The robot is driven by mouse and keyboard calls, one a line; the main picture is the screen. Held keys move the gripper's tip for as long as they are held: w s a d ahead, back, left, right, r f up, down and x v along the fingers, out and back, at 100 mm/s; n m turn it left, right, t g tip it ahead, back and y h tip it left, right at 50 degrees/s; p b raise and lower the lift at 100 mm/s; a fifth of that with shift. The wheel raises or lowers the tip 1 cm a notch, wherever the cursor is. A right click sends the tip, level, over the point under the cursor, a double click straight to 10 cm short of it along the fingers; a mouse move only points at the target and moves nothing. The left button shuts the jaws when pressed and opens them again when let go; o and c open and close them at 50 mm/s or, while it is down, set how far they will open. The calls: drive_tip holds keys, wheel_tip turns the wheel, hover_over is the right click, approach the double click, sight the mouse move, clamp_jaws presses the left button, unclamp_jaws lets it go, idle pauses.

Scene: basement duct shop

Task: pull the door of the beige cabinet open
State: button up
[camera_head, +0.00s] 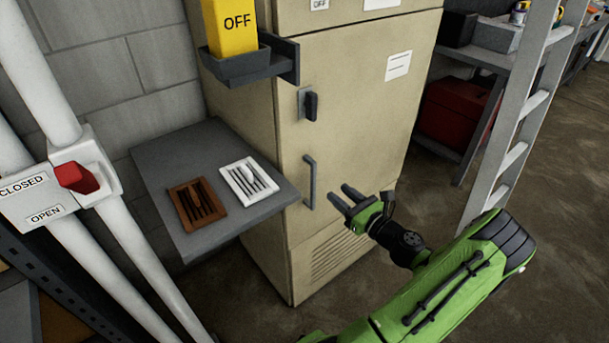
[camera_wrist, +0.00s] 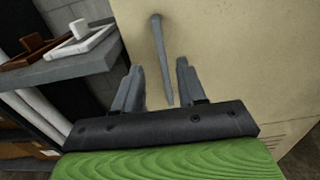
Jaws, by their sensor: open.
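The beige cabinet (camera_head: 365,120) stands in the middle of the head view with its door shut. A grey vertical bar handle (camera_head: 310,182) is on the left side of the door, with a dark latch (camera_head: 311,106) above it. My gripper (camera_head: 340,198) is open and empty, just right of the handle's lower part and apart from it in the head view. In the wrist view the handle (camera_wrist: 162,60) runs down toward the gap between the two fingers (camera_wrist: 155,85). I cannot tell whether its lower end is between the fingertips.
A grey shelf (camera_head: 215,240) left of the cabinet holds a brown tray (camera_head: 198,204) and a white tray (camera_head: 248,181). A yellow OFF block (camera_head: 231,28) sits in a dark holder. White pipes stand at left, a ladder (camera_head: 515,130) at right.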

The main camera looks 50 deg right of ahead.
sight(315, 174)
drive_tip(key=b+x, duration=0.1)
drive_tip(key=x, duration=1.1)
drive_tip(key=shift+f+b, duration=0.1)
drive_tip(key=shift+b, duration=0.3)
clamp_jaws()
